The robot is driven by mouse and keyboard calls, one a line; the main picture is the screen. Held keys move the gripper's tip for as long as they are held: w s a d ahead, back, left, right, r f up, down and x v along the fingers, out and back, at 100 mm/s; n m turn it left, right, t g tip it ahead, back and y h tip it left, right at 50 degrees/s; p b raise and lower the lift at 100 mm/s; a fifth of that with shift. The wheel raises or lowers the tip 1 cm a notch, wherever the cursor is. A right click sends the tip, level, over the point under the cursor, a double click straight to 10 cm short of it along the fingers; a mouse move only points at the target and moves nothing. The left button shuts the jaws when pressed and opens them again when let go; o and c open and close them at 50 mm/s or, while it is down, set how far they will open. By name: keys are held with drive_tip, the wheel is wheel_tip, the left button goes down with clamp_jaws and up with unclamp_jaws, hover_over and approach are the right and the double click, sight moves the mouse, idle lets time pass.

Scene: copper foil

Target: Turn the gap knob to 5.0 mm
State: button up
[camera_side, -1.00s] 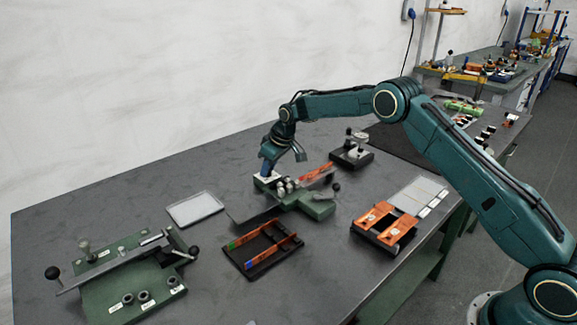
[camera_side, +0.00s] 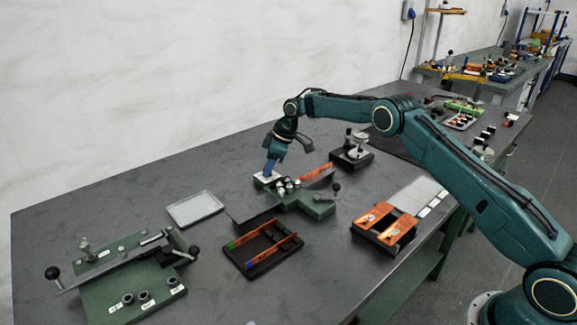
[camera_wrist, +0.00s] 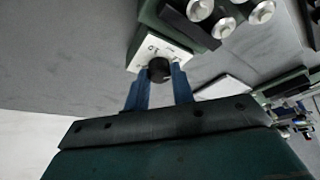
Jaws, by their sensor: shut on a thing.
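The gap knob (camera_wrist: 159,70) is a small dark round knob on a white plate (camera_wrist: 150,50) at the end of the green roller device (camera_side: 318,208). My gripper (camera_wrist: 158,88) has its two blue fingers on either side of the knob and is shut on it. In the side view my gripper (camera_side: 269,167) comes down over the white plate, and its fingers hide the knob there. The knob's pointer and the scale marks are too small to read. Several silvery round parts (camera_wrist: 225,27) sit on the device beside the plate.
A copper strip (camera_side: 317,172) stands behind the device. A black rack (camera_side: 262,268) with copper strips lies in front, a pale tray (camera_side: 194,208) to the left. A green bending fixture (camera_side: 130,290) is at front left, a black stand with copper plates (camera_side: 385,225) at right.

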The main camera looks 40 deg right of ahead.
drive_tip(key=o, duration=1)
drive_tip(key=v, duration=1.4)
